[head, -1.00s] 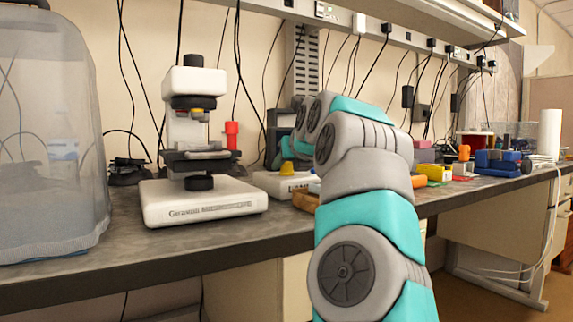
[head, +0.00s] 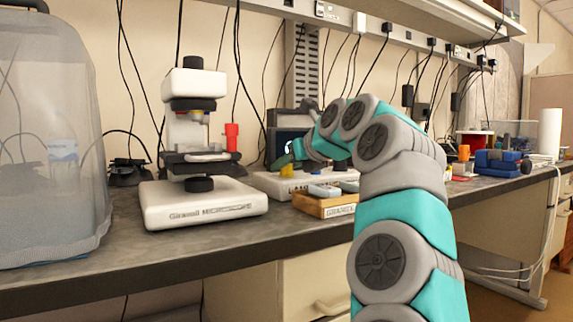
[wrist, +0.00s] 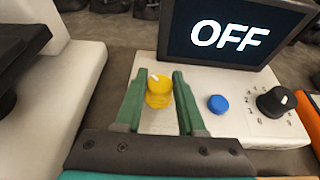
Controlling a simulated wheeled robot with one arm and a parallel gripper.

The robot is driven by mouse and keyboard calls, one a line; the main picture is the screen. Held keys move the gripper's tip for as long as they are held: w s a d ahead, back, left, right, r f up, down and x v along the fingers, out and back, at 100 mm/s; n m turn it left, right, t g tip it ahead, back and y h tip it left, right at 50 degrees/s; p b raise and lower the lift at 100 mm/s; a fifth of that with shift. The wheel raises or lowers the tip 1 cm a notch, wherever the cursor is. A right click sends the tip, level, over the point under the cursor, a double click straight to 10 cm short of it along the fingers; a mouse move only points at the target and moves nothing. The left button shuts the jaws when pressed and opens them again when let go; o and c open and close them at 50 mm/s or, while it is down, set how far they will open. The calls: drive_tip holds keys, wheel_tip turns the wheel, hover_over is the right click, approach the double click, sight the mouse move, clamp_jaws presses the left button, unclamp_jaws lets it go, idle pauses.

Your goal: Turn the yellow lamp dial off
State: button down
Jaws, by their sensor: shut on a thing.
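The yellow lamp dial (wrist: 158,92) stands on a white control panel (wrist: 235,122) in the wrist view, with a small white mark on its top pointing up and to the left. My gripper (wrist: 160,82) has its two green fingers on either side of the dial, shut on it. A dark screen (wrist: 235,32) behind the panel reads "OFF". In the head view the yellow dial (head: 287,171) shows small beside my gripper (head: 284,162), partly hidden by it.
A blue button (wrist: 218,104) and a black numbered dial (wrist: 276,102) sit to the right on the same panel. A white microscope (head: 198,150) stands left of my gripper. A wooden box (head: 322,205) sits at the panel's front right.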

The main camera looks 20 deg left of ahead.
drive_tip(key=shift+f, duration=0.1)
drive_tip(key=c, duration=0.5)
unclamp_jaws()
drive_tip(key=b+v, duration=0.2)
drive_tip(key=v, duration=0.5)
drive_tip(key=shift+s+d+r, duration=0.15)
drive_tip(key=shift+d+r, duration=0.1)
drive_tip(key=shift+d, duration=0.05)
